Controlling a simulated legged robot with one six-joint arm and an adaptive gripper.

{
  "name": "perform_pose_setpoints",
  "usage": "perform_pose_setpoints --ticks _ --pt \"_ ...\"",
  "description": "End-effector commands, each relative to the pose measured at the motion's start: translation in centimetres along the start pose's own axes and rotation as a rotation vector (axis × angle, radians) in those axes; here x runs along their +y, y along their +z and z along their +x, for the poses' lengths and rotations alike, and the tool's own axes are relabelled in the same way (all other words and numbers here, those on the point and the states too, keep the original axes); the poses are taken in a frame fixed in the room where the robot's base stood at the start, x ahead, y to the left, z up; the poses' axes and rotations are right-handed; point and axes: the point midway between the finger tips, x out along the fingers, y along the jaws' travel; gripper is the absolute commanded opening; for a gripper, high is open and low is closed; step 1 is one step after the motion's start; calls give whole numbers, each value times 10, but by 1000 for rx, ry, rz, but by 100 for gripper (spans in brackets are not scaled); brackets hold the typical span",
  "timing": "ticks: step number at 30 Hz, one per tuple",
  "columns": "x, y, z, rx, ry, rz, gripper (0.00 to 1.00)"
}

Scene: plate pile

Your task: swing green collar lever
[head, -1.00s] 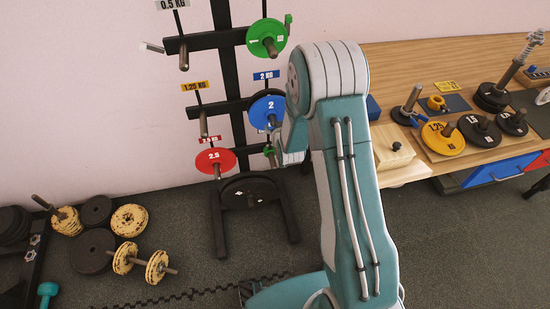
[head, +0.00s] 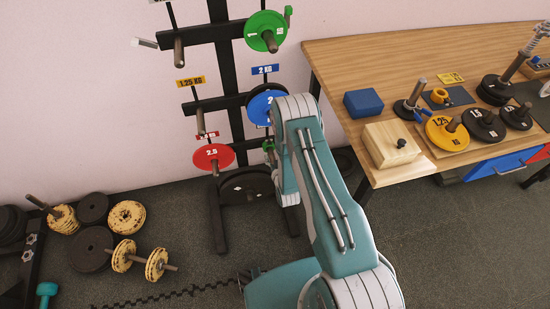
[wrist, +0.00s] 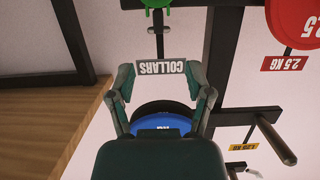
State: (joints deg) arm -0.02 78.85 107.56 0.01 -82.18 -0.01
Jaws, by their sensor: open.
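A green collar with a lever (head: 268,146) sits at the lower right of the black plate rack, below the blue plate (head: 262,104) and partly hidden near my arm. Another small green collar piece (head: 288,12) shows beside the green plate (head: 264,30) at the top. In the wrist view, which is upside down, my gripper (wrist: 162,92) is open and empty. Its fingers frame a COLLARS label (wrist: 160,68) and the blue plate (wrist: 160,122) beyond. A green part is cut off at the top edge. In the head view my arm hides the fingers.
The red plate (head: 214,157) hangs on the rack's lower left. A wooden table (head: 345,60) stands to the right with a blue block (head: 362,103), a wooden box (head: 390,145) and several plates. Dumbbell plates (head: 127,217) lie on the floor at left.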

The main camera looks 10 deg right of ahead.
Motion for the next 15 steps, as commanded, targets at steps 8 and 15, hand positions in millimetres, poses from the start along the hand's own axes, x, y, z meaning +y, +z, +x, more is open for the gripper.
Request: perform_pose_setpoints --ticks 8,15 --pt "0 0 20 1 0 0 66" --pt "0 0 36 0 0 0 66"
